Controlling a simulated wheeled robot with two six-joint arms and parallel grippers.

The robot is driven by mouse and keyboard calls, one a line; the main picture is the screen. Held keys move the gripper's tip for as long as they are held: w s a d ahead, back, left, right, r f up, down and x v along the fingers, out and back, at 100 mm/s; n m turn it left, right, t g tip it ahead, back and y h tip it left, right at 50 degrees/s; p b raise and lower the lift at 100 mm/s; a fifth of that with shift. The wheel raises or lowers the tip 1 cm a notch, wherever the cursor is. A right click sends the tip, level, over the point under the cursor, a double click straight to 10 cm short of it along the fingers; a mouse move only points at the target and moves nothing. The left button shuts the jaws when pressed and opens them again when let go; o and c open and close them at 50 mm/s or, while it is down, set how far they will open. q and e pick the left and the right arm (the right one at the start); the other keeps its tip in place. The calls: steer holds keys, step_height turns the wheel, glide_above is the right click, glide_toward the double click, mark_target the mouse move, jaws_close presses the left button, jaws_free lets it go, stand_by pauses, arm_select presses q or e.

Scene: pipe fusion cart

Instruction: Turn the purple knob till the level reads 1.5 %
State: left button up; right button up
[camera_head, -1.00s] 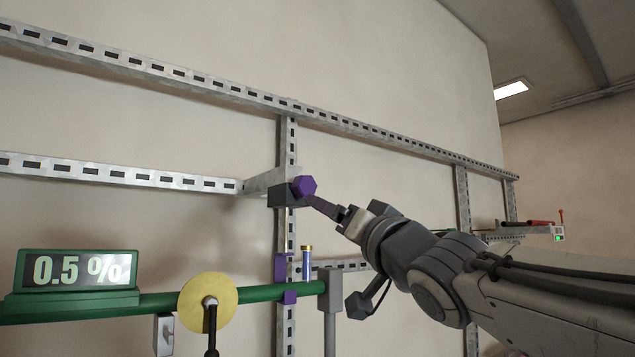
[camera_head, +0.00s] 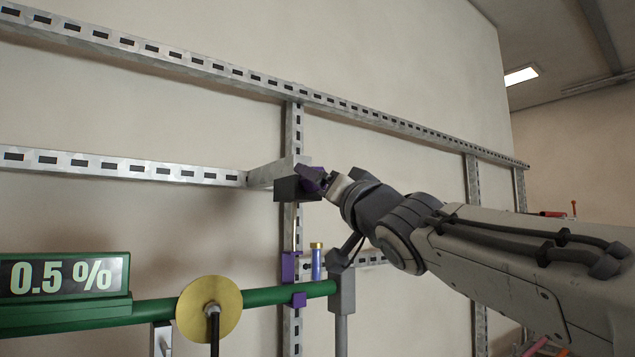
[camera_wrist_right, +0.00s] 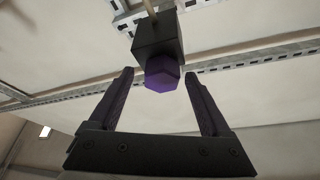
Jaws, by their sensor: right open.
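The purple knob (camera_head: 310,178) sits on a dark box (camera_head: 290,189) at the end of a metal bracket. In the right wrist view the knob (camera_wrist_right: 162,74) is faceted and lies between and beyond my two open fingers. My right gripper (camera_head: 324,182) is open; in the wrist view its fingertips (camera_wrist_right: 158,75) stand apart on both sides of the knob, with a visible gap to each. In the head view the fingers partly cover the knob. The level display (camera_head: 64,277) reads 0.5 %. My left gripper is not in view.
A green pipe (camera_head: 262,297) with a yellow disc (camera_head: 209,309) runs below the knob. A purple clamp (camera_head: 290,269) and a blue vial with a gold cap (camera_head: 316,262) stand near its end. Slotted metal rails (camera_head: 130,169) cross the wall.

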steer(key=shift+a, duration=0.1)
jaws_close()
steer(key=shift+n, duration=0.4)
steer(key=shift+w+d+r+n+g+y, duration=0.15)
steer(key=shift+n+g+y, duration=1.25)
steer(key=shift+n, duration=3.2)
steer(key=shift+w+d+n+g+y, duration=0.15)
steer(key=shift+n+g+y, duration=0.6)
steer(key=shift+n+g, duration=2.55)
steer(key=shift+w+d+r+n+g+y, duration=0.15)
steer(key=shift+n+g+y, duration=0.6)
steer(key=shift+n, duration=5.15)
steer(key=shift+t, duration=0.25)
